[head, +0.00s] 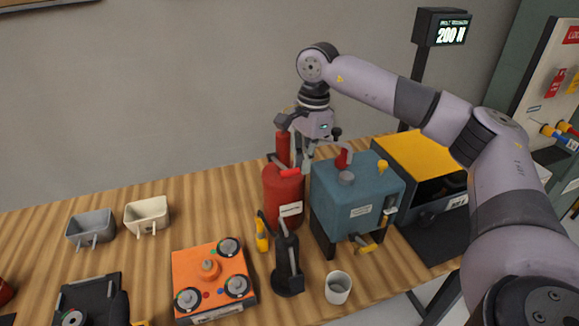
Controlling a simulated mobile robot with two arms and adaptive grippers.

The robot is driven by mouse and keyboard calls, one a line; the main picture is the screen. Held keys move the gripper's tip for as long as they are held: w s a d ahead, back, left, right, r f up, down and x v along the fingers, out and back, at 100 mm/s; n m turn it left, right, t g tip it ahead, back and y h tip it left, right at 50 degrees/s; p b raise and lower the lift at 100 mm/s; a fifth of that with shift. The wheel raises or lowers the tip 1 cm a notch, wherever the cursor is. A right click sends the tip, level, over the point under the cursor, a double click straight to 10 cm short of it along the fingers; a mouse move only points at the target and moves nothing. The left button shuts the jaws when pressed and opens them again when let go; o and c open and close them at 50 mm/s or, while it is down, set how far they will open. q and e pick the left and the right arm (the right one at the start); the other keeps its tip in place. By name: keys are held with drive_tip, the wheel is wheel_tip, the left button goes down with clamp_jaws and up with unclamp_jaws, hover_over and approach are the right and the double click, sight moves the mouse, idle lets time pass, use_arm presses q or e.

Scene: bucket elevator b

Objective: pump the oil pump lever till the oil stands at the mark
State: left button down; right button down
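My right gripper (301,160) reaches down from above, over the gap between a red cylinder (283,192) and a blue box (350,208). Its fingers are by a small red grip (290,173) at the cylinder's top. I cannot tell whether they touch it or are closed. The cylinder has a white label, too small to read, and a red upright rod behind. The blue box has a red-ended curved pipe (343,158) on top, a small light gauge strip (388,213) and a yellow tap (366,245). The oil level and mark are too small to read. My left gripper is out of view.
A black upright device (287,264) and a white cup (338,287) stand in front. An orange panel with dials (210,277), two small bins (90,228) (148,214) and a yellow-topped box (419,160) share the bench. A display (450,31) reads about 200.

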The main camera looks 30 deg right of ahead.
wheel_tip(320, 180, up, 12)
drive_tip(key=d, duration=0.1)
drive_tip(key=shift+d, duration=0.15)
idle(0.4)
idle(0.7)
